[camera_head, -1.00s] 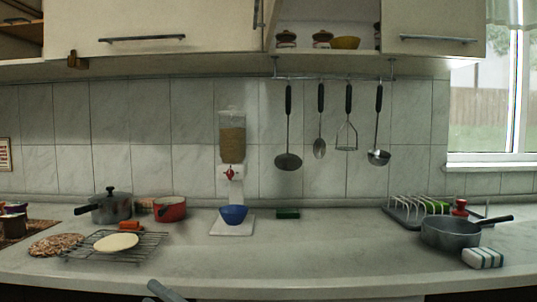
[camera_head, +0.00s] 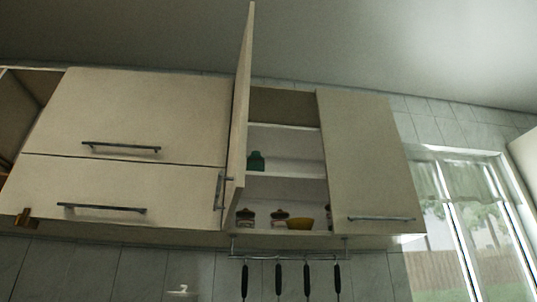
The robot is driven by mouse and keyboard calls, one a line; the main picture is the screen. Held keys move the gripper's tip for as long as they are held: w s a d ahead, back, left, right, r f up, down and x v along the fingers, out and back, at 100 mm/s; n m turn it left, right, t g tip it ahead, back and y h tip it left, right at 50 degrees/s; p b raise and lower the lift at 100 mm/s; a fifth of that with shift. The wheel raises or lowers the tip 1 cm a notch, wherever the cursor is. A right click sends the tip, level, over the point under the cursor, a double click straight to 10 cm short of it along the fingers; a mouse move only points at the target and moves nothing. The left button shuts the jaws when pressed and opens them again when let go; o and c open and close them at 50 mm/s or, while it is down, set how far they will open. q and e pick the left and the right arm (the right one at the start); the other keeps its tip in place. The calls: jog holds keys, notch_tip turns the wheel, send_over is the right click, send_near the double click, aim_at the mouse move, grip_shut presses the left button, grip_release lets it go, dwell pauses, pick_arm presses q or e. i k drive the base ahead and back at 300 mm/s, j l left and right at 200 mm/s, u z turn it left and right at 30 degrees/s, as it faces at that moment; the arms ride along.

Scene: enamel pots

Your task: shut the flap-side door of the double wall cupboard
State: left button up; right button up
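The double wall cupboard is in the middle of the head view. Its flap-side door (camera_head: 241,105) stands open, swung out towards me and seen almost edge-on. It is hinged on the left, beside the flap cupboard, and its handle (camera_head: 219,190) shows low on its outer face. The cupboard's other door (camera_head: 367,160) is shut, with a bar handle (camera_head: 381,218) near its bottom. Neither of my grippers is in view.
The flap cupboard (camera_head: 130,118) to the left has two closed flaps with bar handles. A small brown block (camera_head: 25,217) is at its lower left. Utensils (camera_head: 307,280) hang from a rail (camera_head: 290,256) underneath. A window (camera_head: 460,220) is at the right.

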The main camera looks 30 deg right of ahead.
aim_at(236, 173)
jog(key=i+z, duration=0.2)
jog(key=z, duration=0.15)
jog(key=i+z, duration=0.15)
jog(key=z, duration=0.25)
jog(key=i+j+z, duration=0.15)
jog(key=z, duration=0.2)
